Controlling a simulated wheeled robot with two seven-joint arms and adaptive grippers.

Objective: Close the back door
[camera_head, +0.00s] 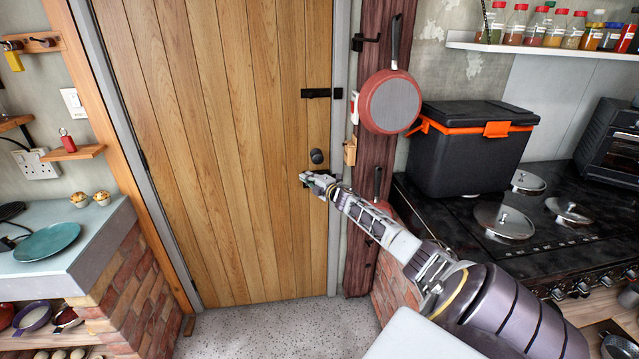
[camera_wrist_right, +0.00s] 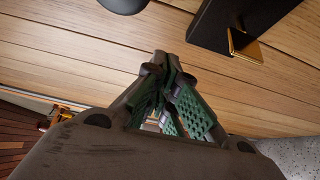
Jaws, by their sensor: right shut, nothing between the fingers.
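The back door (camera_head: 235,130) is a tall panel of vertical wooden planks in a grey frame. It stands flush in its frame, as far as I can see. A dark bolt (camera_head: 316,93) sits at its right edge, with a round black knob (camera_head: 316,156) below. My right gripper (camera_head: 308,178) is at the door's right edge, just below the knob. In the right wrist view the gripper (camera_wrist_right: 172,105) is shut and empty, close to the planks (camera_wrist_right: 90,60). A black handle plate (camera_wrist_right: 245,25) shows above it. Touch with the door is unclear. My left gripper is out of view.
A red pan (camera_head: 390,101) hangs on the dark wooden post right of the door. A black cooler box (camera_head: 470,150) stands on the stove (camera_head: 430,215). A counter (camera_head: 70,225) with a teal plate (camera_head: 47,242) is at left. Speckled floor (camera_head: 270,330) is clear before the door.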

